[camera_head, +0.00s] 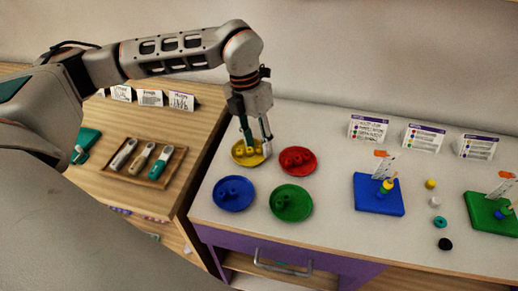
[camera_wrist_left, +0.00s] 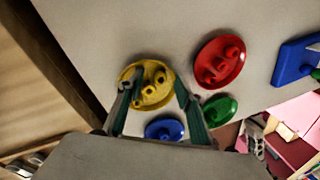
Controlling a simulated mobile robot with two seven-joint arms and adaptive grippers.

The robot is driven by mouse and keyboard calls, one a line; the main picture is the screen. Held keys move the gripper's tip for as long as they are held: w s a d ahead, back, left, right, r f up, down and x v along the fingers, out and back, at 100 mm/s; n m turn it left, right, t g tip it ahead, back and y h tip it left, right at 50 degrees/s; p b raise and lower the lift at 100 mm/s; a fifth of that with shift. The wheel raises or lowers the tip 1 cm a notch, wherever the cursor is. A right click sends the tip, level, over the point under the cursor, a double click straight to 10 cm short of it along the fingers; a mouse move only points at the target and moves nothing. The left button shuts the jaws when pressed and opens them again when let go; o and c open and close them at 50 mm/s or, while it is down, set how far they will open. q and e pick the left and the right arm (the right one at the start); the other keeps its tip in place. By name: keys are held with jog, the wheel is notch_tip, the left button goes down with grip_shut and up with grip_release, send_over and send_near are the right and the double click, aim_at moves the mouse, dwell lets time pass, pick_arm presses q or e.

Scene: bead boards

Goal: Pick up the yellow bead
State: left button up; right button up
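Several yellow beads (camera_head: 250,151) lie in a round yellow dish (camera_head: 236,158) at the back left of the white table. They also show in the left wrist view (camera_wrist_left: 149,91), in the yellow dish (camera_wrist_left: 136,70). My left gripper (camera_head: 259,146) points down over this dish with its two fingers apart and nothing visibly held. In the left wrist view, the fingers (camera_wrist_left: 155,88) stand on either side of the dish's beads; whether they touch any bead I cannot tell. Another yellow bead (camera_head: 430,184) lies loose on the table to the right. My right gripper is not in view.
Red (camera_head: 298,159), blue (camera_head: 233,194) and green (camera_head: 291,203) dishes stand close by. A blue peg board (camera_head: 378,205) and a green one (camera_head: 488,212) stand to the right, with loose beads between. A wooden tray (camera_head: 152,181) sits on the left table.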

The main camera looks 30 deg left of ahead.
pick_arm(q)
jog(key=shift+f, duration=0.15)
jog(key=c, duration=0.7)
jog(key=shift+f, duration=0.1)
jog(key=shift+c, duration=0.5)
jog(key=shift+s, duration=0.1)
